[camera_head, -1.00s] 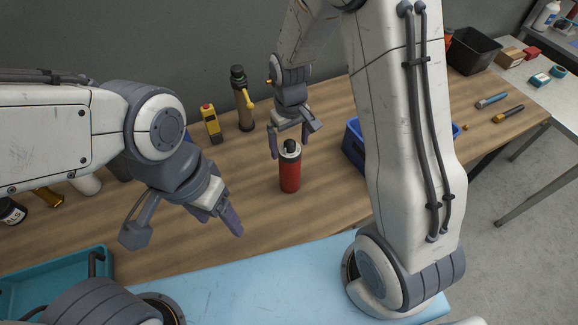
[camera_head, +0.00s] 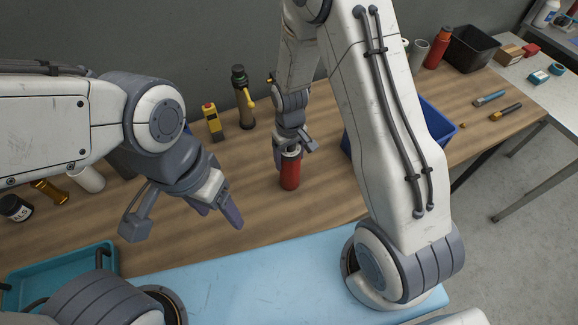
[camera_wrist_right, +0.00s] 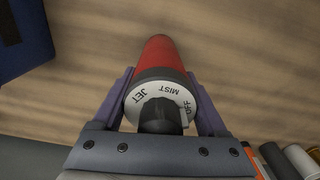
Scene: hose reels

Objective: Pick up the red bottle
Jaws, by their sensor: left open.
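The red bottle (camera_head: 290,172) stands upright on the wooden bench in the head view. In the right wrist view its red body (camera_wrist_right: 160,55) shows beyond a white collar marked JET and MIST and a dark cap. My right gripper (camera_head: 294,153) is above the bottle, with its fingers down on either side of the bottle's top. In the right wrist view the fingers (camera_wrist_right: 160,100) straddle the collar and look apart from it, though contact is hard to judge. My left gripper (camera_head: 185,222) is open and empty, left of the bottle and nearer the front.
A blue bin (camera_head: 437,122) stands right of the bottle, partly behind my right arm. A yellow device (camera_head: 212,122) and a dark bottle with a yellow lever (camera_head: 242,100) stand behind. Another red bottle (camera_head: 439,48) is at the back right. A teal tray (camera_head: 60,275) lies front left.

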